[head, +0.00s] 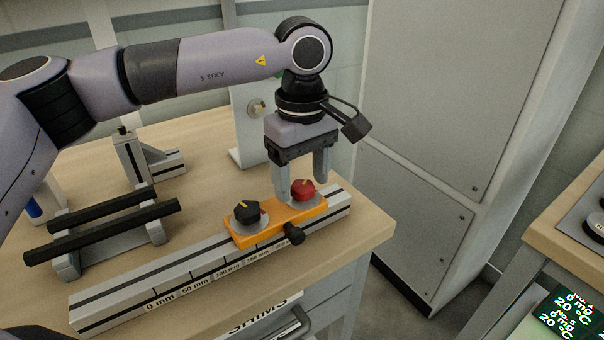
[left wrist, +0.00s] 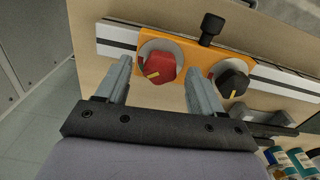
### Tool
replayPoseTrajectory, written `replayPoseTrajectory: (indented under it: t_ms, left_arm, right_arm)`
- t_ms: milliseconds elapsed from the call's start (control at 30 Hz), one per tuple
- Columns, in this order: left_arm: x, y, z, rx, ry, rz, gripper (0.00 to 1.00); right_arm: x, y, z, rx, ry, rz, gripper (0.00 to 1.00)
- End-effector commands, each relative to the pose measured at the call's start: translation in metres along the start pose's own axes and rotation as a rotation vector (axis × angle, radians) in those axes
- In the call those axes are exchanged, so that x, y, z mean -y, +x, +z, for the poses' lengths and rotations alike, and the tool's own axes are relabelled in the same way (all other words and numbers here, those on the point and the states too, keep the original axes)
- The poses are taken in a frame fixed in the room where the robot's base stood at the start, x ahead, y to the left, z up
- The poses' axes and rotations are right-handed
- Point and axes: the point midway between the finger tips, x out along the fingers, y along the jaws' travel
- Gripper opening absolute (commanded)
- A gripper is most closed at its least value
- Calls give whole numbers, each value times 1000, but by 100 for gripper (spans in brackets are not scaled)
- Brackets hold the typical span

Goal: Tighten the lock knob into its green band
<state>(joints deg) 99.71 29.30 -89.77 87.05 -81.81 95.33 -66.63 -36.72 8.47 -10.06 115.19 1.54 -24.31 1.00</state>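A red knob (head: 303,189) with a yellow pointer line sits on a grey disc at the right end of an orange carriage (head: 272,222). A black knob (head: 246,212) with a yellow pointer sits on the left end. My left gripper (head: 301,182) points down over the red knob, open, one finger on each side. In the left wrist view, the red knob (left wrist: 158,67) lies between the open fingertips (left wrist: 159,74), with gaps visible. The black knob (left wrist: 232,80) is outside the fingers. Which knob is the lock knob, and its green band, I cannot tell clearly. My right gripper is not in view.
The carriage rides on a rail (head: 190,273) marked in millimetres. A black side knob (head: 294,234) sticks out from the carriage's front. A stand with two black bars (head: 110,238) and a metal bracket (head: 140,160) stand left. A grey cabinet (head: 440,100) is beyond the table's right edge.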

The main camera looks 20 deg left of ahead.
Motion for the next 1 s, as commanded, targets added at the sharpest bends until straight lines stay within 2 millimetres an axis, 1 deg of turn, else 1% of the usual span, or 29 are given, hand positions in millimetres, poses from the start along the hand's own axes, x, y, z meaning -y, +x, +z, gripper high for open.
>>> replayPoseTrajectory:
  t_ms: [133,233,500,600,733,1000]
  left_arm:
    - [0,-1,0,0,-1,0,67]
    - [0,-10,0,-1,-1,0,67]
    - [0,-54,0,-1,0,2,67]
    - [0,-65,0,-1,-1,2,67]
    - [0,-71,0,0,-1,0,67]
    - [0,-72,0,0,0,0,67]
  right_arm:
    - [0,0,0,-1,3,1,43]
    - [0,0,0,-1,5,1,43]
    - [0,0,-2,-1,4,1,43]
    - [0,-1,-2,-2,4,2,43]
    - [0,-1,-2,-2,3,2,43]
    - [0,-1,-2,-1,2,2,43]
